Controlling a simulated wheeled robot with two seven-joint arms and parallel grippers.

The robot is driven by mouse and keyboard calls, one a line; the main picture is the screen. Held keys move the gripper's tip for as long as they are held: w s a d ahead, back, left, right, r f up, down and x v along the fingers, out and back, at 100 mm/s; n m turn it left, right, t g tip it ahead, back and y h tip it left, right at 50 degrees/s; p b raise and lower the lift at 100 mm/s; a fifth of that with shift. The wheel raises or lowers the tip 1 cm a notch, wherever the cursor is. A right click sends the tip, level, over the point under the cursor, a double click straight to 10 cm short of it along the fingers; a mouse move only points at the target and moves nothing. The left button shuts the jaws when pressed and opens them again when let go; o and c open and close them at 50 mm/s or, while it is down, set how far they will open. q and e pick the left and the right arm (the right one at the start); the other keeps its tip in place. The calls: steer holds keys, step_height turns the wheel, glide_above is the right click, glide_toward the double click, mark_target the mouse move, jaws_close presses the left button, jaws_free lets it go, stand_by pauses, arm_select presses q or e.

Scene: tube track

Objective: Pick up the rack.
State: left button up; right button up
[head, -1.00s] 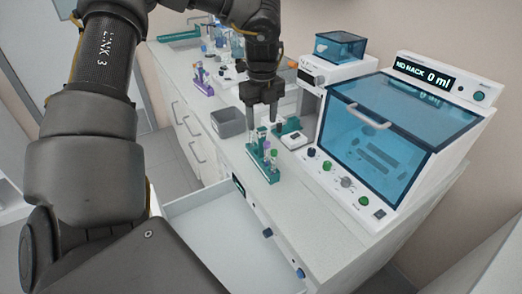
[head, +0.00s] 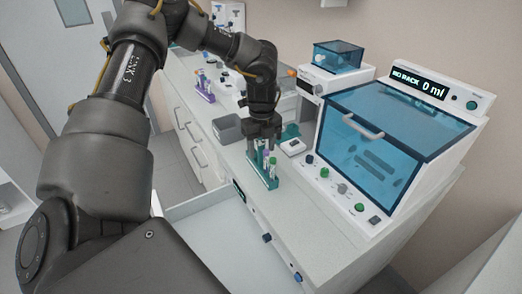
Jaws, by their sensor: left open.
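A teal rack (head: 265,180) holding several tubes stands on the counter near its front edge. My left gripper (head: 264,142) points down right over the rack, its fingers open at the level of the tube tops. The fingers partly hide the back and top of the rack, and I cannot tell whether they touch it. My right gripper is not in view.
A grey bin (head: 228,129) and a small white device (head: 293,147) stand close behind the rack. A machine with a blue lid (head: 390,125) reading "NO RACK 0 ml" is at right. A purple rack (head: 205,90) stands farther back. A drawer (head: 205,207) is open below.

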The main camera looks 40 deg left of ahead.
arm_select(q)
jaws_close()
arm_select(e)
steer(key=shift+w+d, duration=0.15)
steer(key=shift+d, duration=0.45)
arm_select(q)
steer(key=shift+r, duration=0.15)
